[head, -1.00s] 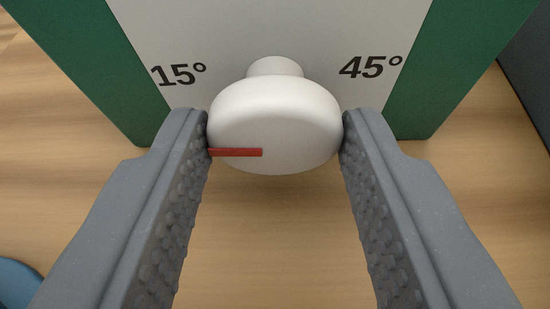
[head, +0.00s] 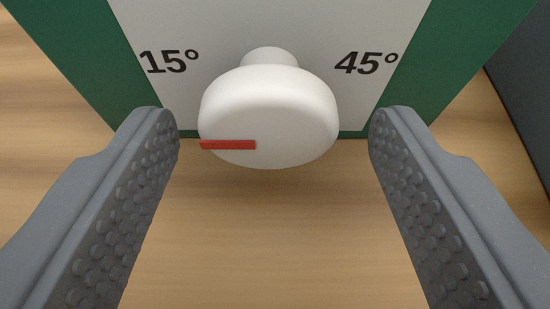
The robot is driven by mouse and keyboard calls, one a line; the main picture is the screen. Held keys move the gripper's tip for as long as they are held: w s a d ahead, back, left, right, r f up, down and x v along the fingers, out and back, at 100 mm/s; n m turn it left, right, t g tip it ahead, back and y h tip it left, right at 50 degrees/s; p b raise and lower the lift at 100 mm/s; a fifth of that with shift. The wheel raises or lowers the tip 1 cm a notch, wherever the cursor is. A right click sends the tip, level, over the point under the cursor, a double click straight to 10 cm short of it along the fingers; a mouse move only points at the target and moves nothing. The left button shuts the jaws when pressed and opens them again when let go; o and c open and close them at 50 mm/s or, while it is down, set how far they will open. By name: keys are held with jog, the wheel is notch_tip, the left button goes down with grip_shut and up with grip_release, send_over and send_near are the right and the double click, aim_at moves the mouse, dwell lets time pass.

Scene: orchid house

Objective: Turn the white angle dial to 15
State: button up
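The white angle dial (head: 285,105) is a round knob on a short white stem, standing out from a light grey panel (head: 210,22) with a green surround. Its red pointer mark (head: 228,145) lies nearly horizontal and points left, to the side of the 15° label (head: 169,61). The 45° label (head: 366,63) is on the right. My gripper (head: 274,130) is open, with one finger on each side of the dial. There is a visible gap between each finger and the dial.
The green surround (head: 468,40) borders the panel on both sides. A wooden surface (head: 270,240) lies below the dial and is clear between my fingers. A dark grey object (head: 525,70) stands at the upper right edge.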

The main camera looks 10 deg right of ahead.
jog(key=shift+s+a+r, duration=0.2)
jog(key=shift+s+r, duration=0.05)
jog(key=shift+s, duration=0.2)
jog(key=d+b+v, duration=0.1)
jog(key=v, duration=1.1)
jog(key=shift+s+a, duration=0.35)
jog(key=shift+s, duration=0.05)
